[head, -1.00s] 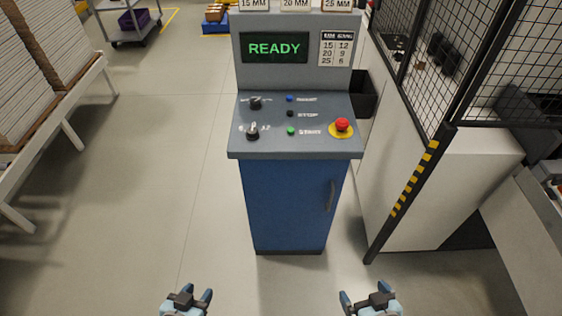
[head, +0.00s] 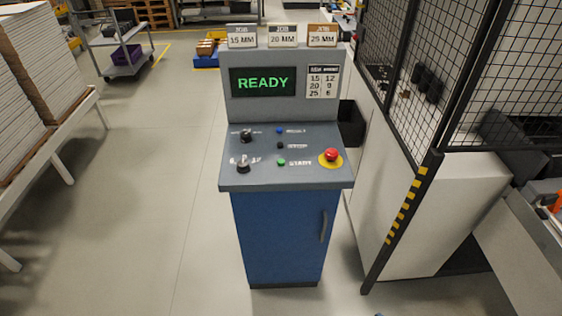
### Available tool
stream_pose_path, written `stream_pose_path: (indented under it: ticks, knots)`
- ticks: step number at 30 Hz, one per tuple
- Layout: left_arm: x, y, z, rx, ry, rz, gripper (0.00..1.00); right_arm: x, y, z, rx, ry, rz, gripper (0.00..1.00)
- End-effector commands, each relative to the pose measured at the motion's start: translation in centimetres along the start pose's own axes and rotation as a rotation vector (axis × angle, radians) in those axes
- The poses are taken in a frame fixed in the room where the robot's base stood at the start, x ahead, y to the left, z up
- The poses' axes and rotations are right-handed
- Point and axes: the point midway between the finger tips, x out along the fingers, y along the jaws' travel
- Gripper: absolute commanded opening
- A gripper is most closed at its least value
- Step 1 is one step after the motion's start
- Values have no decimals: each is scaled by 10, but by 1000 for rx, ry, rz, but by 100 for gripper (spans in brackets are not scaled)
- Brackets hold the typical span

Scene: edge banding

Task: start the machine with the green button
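The control console (head: 282,240) stands ahead of me, with a blue cabinet and a grey sloped top. The green button (head: 281,162) is on the sloped panel, labelled START. Above it are a black button (head: 281,146) and a blue button (head: 280,131). Two black knobs (head: 243,166) sit to the left. A red emergency stop (head: 331,155) on a yellow base is to the right. The screen (head: 263,82) reads READY in green. My grippers are out of the head view; only a tiny dark bit shows at the bottom edge.
A fenced machine (head: 440,200) with a black-and-yellow striped post (head: 404,220) stands close on the right. A table with stacked boards (head: 30,60) is on the left. A cart (head: 125,55) stands far back left. The floor before the console is clear.

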Motion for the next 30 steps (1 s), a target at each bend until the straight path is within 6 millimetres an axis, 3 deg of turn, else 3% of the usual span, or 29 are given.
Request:
stream_pose_path:
  ticks: [1, 2, 12, 30]
  knots:
    - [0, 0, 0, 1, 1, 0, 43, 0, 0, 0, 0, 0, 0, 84]
    - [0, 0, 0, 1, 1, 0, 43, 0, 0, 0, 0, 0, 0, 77]
    - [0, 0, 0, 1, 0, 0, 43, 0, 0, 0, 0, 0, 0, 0]
    - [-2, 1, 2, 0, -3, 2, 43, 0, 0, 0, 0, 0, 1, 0]
